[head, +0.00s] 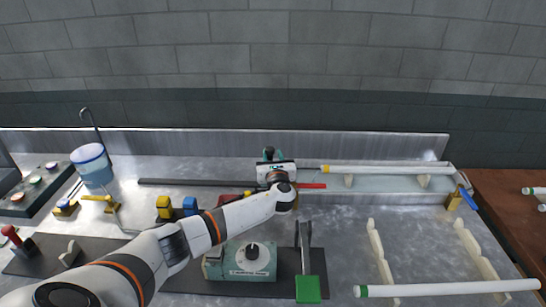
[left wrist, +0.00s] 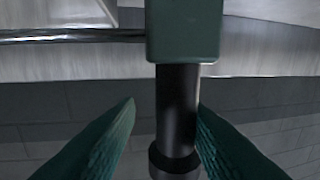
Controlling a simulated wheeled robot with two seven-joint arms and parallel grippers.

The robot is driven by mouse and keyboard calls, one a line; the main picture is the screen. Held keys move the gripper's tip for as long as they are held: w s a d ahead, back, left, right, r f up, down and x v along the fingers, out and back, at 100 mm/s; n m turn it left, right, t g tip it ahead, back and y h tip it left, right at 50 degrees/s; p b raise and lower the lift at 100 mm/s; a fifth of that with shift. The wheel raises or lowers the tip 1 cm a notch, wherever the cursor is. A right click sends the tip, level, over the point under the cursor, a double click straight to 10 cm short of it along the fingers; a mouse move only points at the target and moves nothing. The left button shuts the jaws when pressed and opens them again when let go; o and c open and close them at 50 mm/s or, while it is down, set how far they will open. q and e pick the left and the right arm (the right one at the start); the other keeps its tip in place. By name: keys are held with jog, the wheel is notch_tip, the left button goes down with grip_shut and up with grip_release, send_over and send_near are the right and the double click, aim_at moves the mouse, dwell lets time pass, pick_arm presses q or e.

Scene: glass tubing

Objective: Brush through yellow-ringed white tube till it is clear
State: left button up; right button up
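The white tube with a yellow ring (head: 390,169) lies level near the back of the bench in the head view, ring at its left end. My left gripper (head: 268,156) is just left of that end. In the left wrist view its green fingers (left wrist: 165,112) stand either side of a black upright handle (left wrist: 177,95) joined to a dark green block (left wrist: 184,30). A gap shows left of the handle, and the right finger overlaps its edge. A thin dark rod (left wrist: 70,36) runs sideways from the block. Whether it enters the tube, and the tube's inside, are hidden. My right gripper is out of view.
A green-ringed white tube (head: 450,289) lies at the front right near pale rests (head: 380,250). A long dark bar (head: 200,183) lies behind my left arm. A green box with a dial (head: 240,262), a blue-white bucket (head: 92,164) and a blue-handled fixture (head: 467,198) stand around.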

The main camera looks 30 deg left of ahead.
pick_arm(q)
jog(key=shift+r, duration=0.1)
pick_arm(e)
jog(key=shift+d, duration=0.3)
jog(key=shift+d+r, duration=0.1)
pick_arm(q)
jog(key=shift+s+d+r+p, duration=0.1)
jog(key=shift+s+d+p, duration=0.15)
jog(key=shift+p, duration=0.1)
jog(key=p+v, duration=0.7)
jog(key=v, duration=0.4)
jog(key=shift+s+d+p, duration=0.15)
jog(key=shift+p, duration=0.2)
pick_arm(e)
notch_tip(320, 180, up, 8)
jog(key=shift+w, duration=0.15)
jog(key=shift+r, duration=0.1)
